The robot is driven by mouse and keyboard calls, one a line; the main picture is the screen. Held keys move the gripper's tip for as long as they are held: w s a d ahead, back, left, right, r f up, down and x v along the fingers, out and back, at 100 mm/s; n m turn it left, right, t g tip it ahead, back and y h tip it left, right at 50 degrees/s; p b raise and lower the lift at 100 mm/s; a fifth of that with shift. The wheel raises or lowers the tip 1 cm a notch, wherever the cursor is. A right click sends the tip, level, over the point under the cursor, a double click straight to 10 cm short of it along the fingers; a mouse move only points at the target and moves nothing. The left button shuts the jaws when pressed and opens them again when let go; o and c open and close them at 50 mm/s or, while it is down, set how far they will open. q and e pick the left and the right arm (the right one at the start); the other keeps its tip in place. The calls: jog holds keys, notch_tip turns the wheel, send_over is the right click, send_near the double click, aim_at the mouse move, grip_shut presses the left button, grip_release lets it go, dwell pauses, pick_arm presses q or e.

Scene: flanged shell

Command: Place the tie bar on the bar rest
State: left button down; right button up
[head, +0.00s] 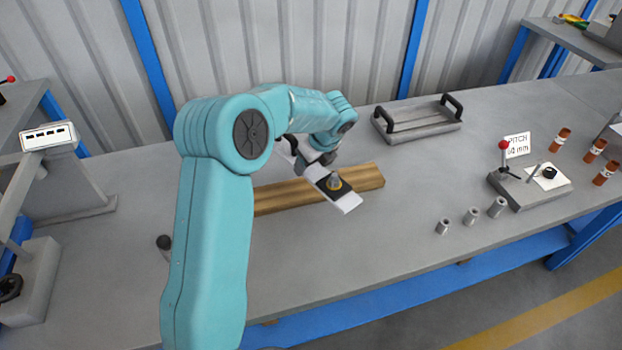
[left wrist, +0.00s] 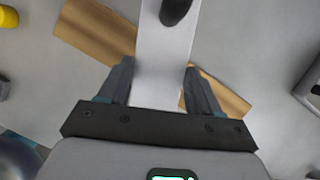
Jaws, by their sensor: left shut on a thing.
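The tie bar looks like a flat, pale metal bar (head: 347,203) with a dark patch and a small grey knob on it. My left gripper (head: 318,160) is shut on it. In the left wrist view the bar (left wrist: 165,50) runs between the two fingers of the left gripper (left wrist: 158,68), with a dark oval at its far end. A long wooden block (head: 365,178), possibly the bar rest, lies under the bar and crosses it at an angle; it also shows in the left wrist view (left wrist: 95,32). I cannot tell whether they touch. My right gripper is not in view.
A grey tray with black handles (head: 420,126) stands at the back. A lever fixture (head: 530,190), a pitch sign (head: 517,145), small grey cylinders (head: 471,216) and red-brown cylinders (head: 595,151) are at right. A grey machine (head: 70,190) stands left. The bench front is mostly clear.

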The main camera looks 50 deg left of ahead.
aim_at(311, 186)
pick_arm(q)
notch_tip(311, 186, down, 6)
jog(key=shift+w+r, duration=0.1)
jog(key=shift+w, duration=0.05)
dwell(0.3)
jog(key=c, duration=0.6)
grip_release()
jog(key=shift+f+b, duration=0.2)
jog(key=shift+b, duration=0.1)
jog(key=o, duration=0.4)
